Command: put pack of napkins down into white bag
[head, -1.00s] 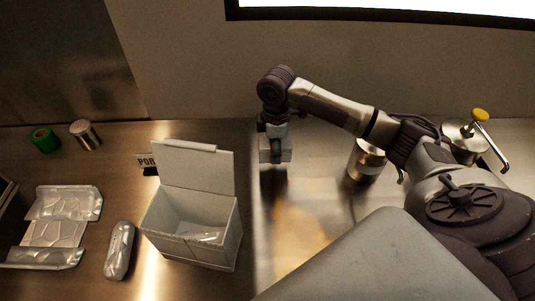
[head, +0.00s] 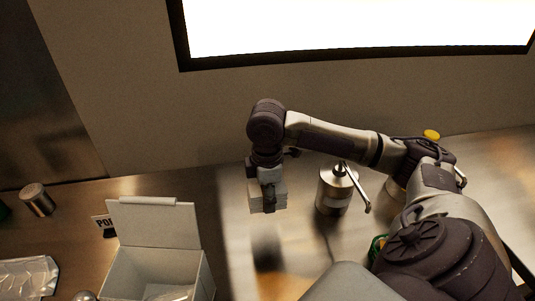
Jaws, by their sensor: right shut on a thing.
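The pack of napkins (head: 281,195) is a small pale block. My right gripper (head: 268,203) points down and is shut on it, holding it above the steel counter. The white bag (head: 154,226) looks like a box with its flap standing up at the back and its top open. It stands at the lower left, cut off by the bottom edge, with something pale inside. The held pack is to the right of the bag and apart from it. My left gripper is out of view.
A steel pump dispenser (head: 333,194) stands just right of the held pack. A metal canister (head: 37,200) and a small sign (head: 103,224) are at the left. A clear wrapped pack (head: 28,277) lies at the lower left. Counter between bag and dispenser is clear.

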